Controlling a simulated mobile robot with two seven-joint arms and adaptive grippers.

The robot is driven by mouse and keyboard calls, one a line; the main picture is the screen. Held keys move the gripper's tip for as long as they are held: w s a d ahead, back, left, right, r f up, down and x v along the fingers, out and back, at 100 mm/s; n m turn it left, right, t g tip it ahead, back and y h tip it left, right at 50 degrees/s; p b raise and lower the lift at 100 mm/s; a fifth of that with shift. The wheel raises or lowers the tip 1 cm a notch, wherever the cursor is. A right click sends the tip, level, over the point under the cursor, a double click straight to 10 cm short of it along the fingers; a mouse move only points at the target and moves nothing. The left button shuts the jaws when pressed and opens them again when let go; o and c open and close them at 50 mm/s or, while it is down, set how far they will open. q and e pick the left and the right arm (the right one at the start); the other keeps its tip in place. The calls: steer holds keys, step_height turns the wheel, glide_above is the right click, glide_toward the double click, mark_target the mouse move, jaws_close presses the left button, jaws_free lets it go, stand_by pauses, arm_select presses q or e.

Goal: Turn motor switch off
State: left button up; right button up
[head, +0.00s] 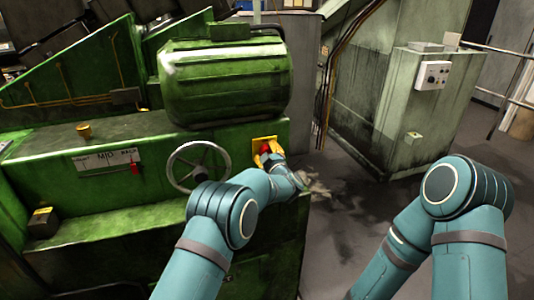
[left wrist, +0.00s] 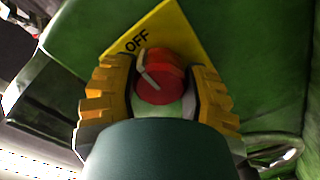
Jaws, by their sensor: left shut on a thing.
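The motor switch (left wrist: 162,78) is a red round knob with a pale pointer mark on a yellow plate (left wrist: 180,32) lettered OFF. In the left wrist view the mark slants up and left, its upper end near the lettering. My left gripper (left wrist: 160,85) has its yellow ridged fingers closed on both sides of the red knob. In the head view the yellow plate (head: 264,141) sits on the green machine's front, and my left gripper (head: 268,154) is at it, partly covering the knob. My right arm shows at the lower right, but its gripper is out of view.
A handwheel (head: 199,166) stands just left of the switch on the green machine (head: 130,140). A large green motor housing (head: 224,82) bulges above. A lever plate with a red handle (head: 134,168) is farther left. A grey control box (head: 433,75) is at the right. Floor between is open.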

arm_select(q)
steer(key=o, duration=1.2)
steer(key=v, duration=1.2)
steer(key=s+a+f+m+g+h, duration=0.3)
steer(key=s+a+f, duration=0.2)
steer(key=f, duration=0.5)
steer(key=s+a+f+m+g+h, duration=0.3)
steer(key=s+a+f+m+g, duration=0.15)
steer(key=f, duration=0.45)
steer(key=s+a+f+m+g+h, duration=0.1)
steer(key=s+f+g, duration=0.1)
steer(key=s, duration=0.7)
steer(key=s+a+f+m+g+h, duration=0.1)
steer(key=s+a+f+g, duration=0.1)
steer(key=s, duration=0.7)
steer(key=s+a+f+m+g+h, duration=0.1)
steer(key=s+f+g, duration=0.2)
steer(key=s, duration=0.6)
steer(key=shift+s+a+g+h, duration=0.15)
steer(key=shift+s+g+h, duration=0.15)
steer(key=shift+g, duration=0.25)
